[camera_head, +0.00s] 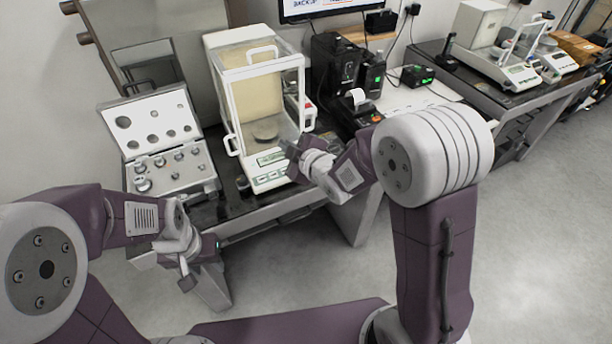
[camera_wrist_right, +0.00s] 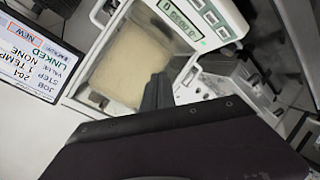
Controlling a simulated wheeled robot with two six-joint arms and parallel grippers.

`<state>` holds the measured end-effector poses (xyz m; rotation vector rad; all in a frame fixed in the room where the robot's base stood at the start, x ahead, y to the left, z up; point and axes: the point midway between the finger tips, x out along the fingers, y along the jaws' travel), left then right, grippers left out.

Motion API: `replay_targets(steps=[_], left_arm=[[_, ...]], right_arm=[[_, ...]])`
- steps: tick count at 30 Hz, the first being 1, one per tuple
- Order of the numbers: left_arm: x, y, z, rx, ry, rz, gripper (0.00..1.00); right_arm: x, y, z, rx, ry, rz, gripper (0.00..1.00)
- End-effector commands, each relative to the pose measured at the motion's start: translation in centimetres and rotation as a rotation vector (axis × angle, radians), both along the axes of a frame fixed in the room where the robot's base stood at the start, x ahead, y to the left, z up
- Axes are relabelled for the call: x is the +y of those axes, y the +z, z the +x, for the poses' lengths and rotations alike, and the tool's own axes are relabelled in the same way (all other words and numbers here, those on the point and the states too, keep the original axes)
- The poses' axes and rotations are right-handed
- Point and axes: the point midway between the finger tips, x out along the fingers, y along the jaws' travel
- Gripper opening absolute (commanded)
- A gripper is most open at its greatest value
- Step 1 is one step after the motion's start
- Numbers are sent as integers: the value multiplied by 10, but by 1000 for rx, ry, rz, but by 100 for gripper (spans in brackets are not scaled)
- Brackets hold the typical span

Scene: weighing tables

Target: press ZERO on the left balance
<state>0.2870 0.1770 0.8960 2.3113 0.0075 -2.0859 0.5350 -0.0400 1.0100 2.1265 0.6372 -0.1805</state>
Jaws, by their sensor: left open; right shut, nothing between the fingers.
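The left balance (camera_head: 233,105) is a white, glass-sided weighing cabinet on the left table. Its front panel, with display and keys (camera_head: 266,178), faces me; the key labels are too small to read. In the right wrist view the display (camera_wrist_right: 178,20) shows digits, with green-edged keys (camera_wrist_right: 216,22) beside it. My right gripper (camera_head: 294,152) is shut and empty, close to the right end of the panel; I cannot tell whether it touches. Its dark fingertips (camera_wrist_right: 158,92) show in the wrist view. My left gripper (camera_head: 187,274) is open and empty, low in front of the table.
An open case of weights (camera_head: 170,165) stands left of the balance. A small dark pot (camera_head: 242,182) is beside the panel. A printer (camera_head: 362,110) and black devices stand to the right. Another balance (camera_head: 500,60) is on the far right table (camera_head: 450,85).

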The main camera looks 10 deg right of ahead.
Motion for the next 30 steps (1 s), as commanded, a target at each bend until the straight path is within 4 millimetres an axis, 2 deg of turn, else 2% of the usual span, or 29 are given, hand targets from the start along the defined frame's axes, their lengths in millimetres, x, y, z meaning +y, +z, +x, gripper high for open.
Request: replay_targets(steps=[1,6,20,30], left_arm=[[0,-5,0,0,0,0,40],[0,-9,0,0,0,0,40],[0,-12,0,0,0,0,40],[0,-44,0,0,0,0,40]], right_arm=[[8,-13,-2,15,17,-4,0],[22,-33,-8,49,47,-11,0],[27,-39,-10,55,55,-12,0],[31,-84,5,56,55,-11,0]])
